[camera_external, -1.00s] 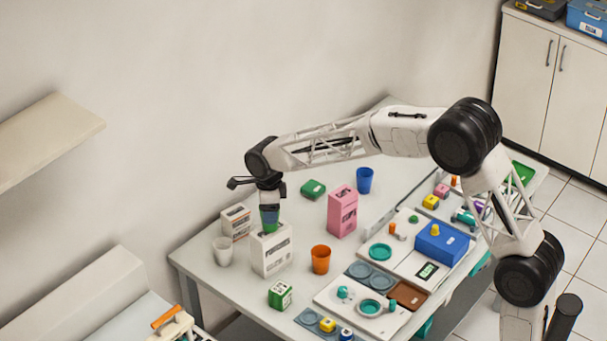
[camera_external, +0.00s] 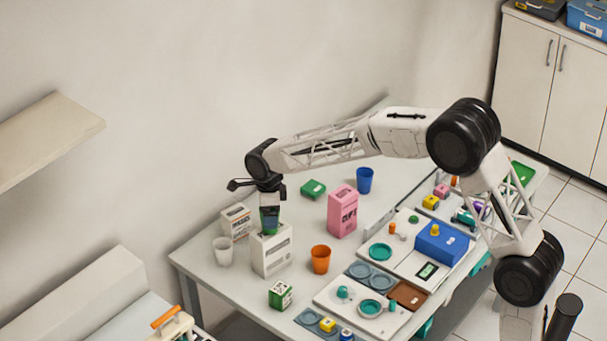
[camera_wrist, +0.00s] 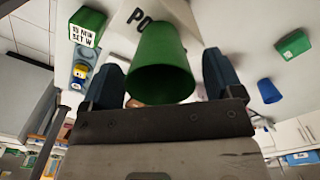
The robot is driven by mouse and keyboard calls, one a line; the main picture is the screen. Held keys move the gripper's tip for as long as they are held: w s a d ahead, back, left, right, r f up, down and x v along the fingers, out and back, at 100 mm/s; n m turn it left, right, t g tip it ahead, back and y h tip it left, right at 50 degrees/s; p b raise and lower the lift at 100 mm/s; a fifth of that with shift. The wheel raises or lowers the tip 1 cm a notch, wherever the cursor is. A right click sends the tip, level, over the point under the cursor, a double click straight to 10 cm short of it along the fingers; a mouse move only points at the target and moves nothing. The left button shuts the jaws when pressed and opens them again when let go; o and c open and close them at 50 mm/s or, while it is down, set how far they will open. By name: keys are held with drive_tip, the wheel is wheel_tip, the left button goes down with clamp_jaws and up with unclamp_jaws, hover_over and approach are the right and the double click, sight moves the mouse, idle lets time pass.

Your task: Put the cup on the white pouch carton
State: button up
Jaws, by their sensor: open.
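The green cup (camera_external: 269,224) stands at the top of the white pouch carton (camera_external: 272,256) in the external view. Its base looks to rest on the carton, though the contact is hard to see. My gripper (camera_external: 269,208) is just above and around the cup, pointing down. In the wrist view the cup (camera_wrist: 165,62) lies between the two dark fingers of my gripper (camera_wrist: 162,78), with gaps at both sides, so the jaws are open. Part of the carton (camera_wrist: 128,24) with dark letters shows behind the cup.
A pale carton (camera_external: 236,220) and a white cup (camera_external: 223,252) stand close left of the pouch carton. An orange cup (camera_external: 321,259), a pink carton (camera_external: 342,212) and a green-and-white box (camera_external: 280,295) are nearby. Trays with small items fill the table's right side.

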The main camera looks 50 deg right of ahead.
drive_tip(key=shift+r, duration=0.1)
wheel_tip(320, 180, up, 12)
idle(0.7)
drive_tip(key=shift+r, duration=0.1)
idle(0.6)
drive_tip(key=s+d+r+n, duration=0.1)
drive_tip(key=s+r+n, duration=0.1)
drive_tip(key=s+n, duration=0.5)
drive_tip(key=s+r+n+t, duration=0.1)
drive_tip(key=s+r+n, duration=0.1)
drive_tip(key=s, duration=1)
drive_tip(key=s+d+r+n, duration=0.1)
drive_tip(key=s+r+n, duration=0.3)
drive_tip(key=s, duration=0.5)
drive_tip(key=s+f+n, duration=0.2)
drive_tip(key=s+n, duration=0.2)
drive_tip(key=s, duration=0.4)
drive_tip(key=s+f+n+t, duration=0.1)
drive_tip(key=s+f+n, duration=0.2)
drive_tip(key=s, duration=0.6)
drive_tip(key=s+f+n, duration=0.3)
drive_tip(key=s+n, duration=0.3)
drive_tip(key=s, duration=0.3)
drive_tip(key=shift+d+f+n+t, duration=0.25)
drive_tip(key=shift+n+t, duration=0.05)
drive_tip(key=shift+n, duration=0.1)
